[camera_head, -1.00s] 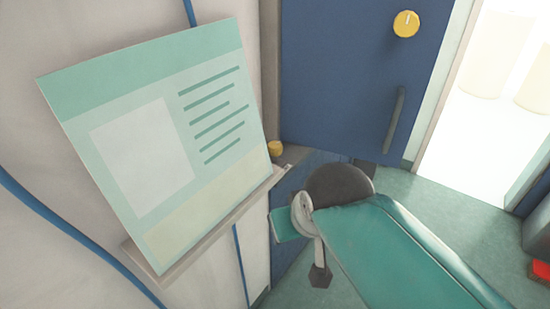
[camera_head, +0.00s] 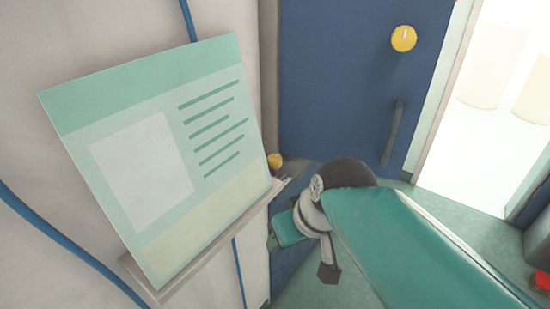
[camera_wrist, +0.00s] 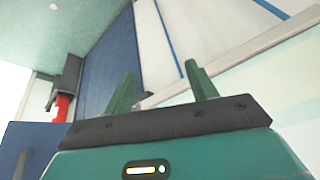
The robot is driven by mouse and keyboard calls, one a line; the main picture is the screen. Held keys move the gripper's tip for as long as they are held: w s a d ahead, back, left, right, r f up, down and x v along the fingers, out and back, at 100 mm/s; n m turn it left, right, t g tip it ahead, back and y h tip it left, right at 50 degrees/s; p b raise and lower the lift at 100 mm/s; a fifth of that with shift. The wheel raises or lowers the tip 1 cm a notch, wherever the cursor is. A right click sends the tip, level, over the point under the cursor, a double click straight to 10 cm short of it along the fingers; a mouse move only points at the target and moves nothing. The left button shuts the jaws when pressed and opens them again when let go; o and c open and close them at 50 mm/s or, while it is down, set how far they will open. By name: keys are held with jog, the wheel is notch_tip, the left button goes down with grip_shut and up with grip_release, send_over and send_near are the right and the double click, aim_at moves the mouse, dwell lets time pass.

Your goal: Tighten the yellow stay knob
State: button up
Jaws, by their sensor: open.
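Two yellow knobs show in the head view. A round yellow knob (camera_head: 403,38) with a pale pointer line sits on the blue door (camera_head: 350,85). A smaller yellow knob (camera_head: 275,160) is at the right end of the ledge under the tilted board. I cannot tell from the frames which one is the stay knob. My gripper (camera_wrist: 163,85) is open in the wrist view, its two green fingers apart with nothing between them. Neither knob shows in the wrist view. In the head view my teal arm lies below the door, and the fingertips are hard to make out.
A green and white board (camera_head: 150,150) leans on a narrow ledge (camera_head: 200,243) at the left. A dark handle (camera_head: 392,132) is on the door. A bright doorway (camera_head: 490,110) opens at the right. A red object (camera_wrist: 62,107) shows in the wrist view.

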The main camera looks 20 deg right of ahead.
jog(key=w+d+n+y, duration=0.1)
jog(key=w+n+y, duration=0.1)
jog(key=w+y, duration=0.25)
jog(key=n+t+y, duration=0.3)
jog(key=n+t, duration=0.2)
send_near(278, 159)
jog(key=shift+t, duration=0.3)
jog(key=x, duration=1.1)
jog(key=shift+s+f, duration=0.1)
jog(key=shift+f, duration=0.05)
jog(key=c, duration=1)
